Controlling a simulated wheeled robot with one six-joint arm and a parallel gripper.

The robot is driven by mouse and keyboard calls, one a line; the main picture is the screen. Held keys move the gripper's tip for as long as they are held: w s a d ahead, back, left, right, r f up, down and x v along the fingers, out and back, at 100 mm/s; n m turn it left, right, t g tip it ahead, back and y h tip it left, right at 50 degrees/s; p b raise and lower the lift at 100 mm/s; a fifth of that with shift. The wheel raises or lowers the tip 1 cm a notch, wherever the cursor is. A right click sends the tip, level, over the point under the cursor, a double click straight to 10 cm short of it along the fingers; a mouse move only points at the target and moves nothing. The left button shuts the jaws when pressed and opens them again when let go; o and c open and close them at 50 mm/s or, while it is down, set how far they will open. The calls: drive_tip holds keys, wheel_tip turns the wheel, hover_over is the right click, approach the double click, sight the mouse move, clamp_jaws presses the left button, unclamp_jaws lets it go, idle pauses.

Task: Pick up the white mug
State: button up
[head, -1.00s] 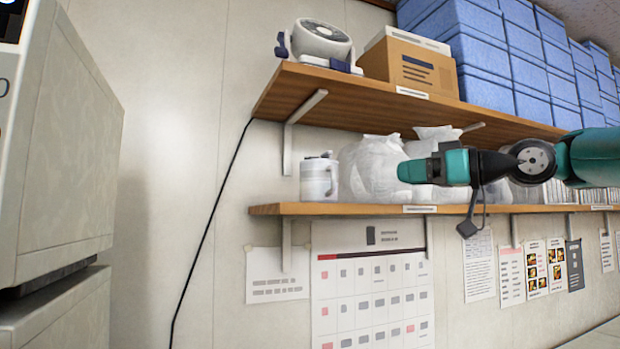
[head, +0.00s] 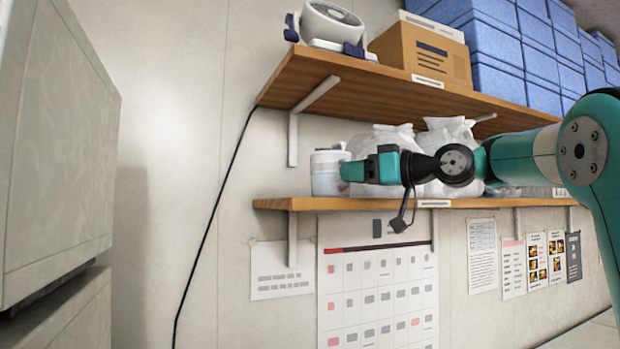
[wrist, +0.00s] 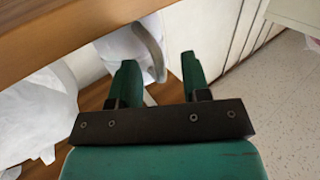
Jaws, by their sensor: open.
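The white mug (head: 326,174) stands upright at the left end of the lower wooden shelf (head: 300,204) in the head view. My gripper (head: 350,171) is level with the mug and overlaps its right side there, hiding part of it. In the wrist view my gripper (wrist: 158,66) is open, with two green fingers apart. The mug (wrist: 122,48) shows beyond the fingertips, and its handle (wrist: 150,45) lies in line with the gap between them. I cannot tell whether a finger touches the mug.
White plastic bags (head: 385,140) fill the shelf right of the mug. The upper shelf (head: 370,90) hangs above with a white fan (head: 331,24), a cardboard box (head: 425,55) and blue boxes. A large pale cabinet (head: 60,150) stands left, with bare wall between.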

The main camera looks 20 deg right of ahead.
drive_tip(key=shift+w+d, duration=0.1)
drive_tip(key=shift+d, duration=0.25)
drive_tip(key=shift+a, duration=0.35)
drive_tip(key=c, duration=0.3)
drive_tip(key=shift+a, duration=0.1)
clamp_jaws()
drive_tip(key=shift+r, duration=0.1)
